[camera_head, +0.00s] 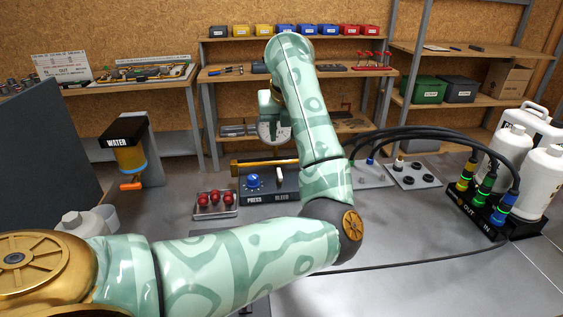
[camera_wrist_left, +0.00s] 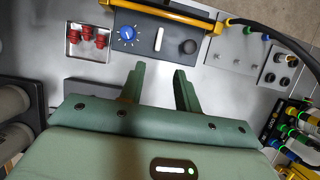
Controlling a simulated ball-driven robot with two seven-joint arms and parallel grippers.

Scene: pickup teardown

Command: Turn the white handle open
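The white handle (camera_head: 280,176) stands upright on the dark PRESS/BLEED box (camera_head: 255,197), to the right of the blue knob (camera_head: 253,181). In the left wrist view the white handle (camera_wrist_left: 158,39) lies between the blue knob (camera_wrist_left: 126,33) and a black knob (camera_wrist_left: 188,46). My left gripper (camera_wrist_left: 160,68) is open and empty. In that view its two green fingers point toward the box, with the handle beyond the gap and apart from them. My right gripper is not in view.
A tray with red knobs (camera_head: 215,203) sits left of the box. An orange-yellow bar (camera_head: 262,161) runs along the box's back. Black hoses (camera_head: 430,133) arch to the OUT/IN connector block (camera_head: 482,212) at right. A WATER dispenser (camera_head: 130,150) stands left. The front table is partly bare.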

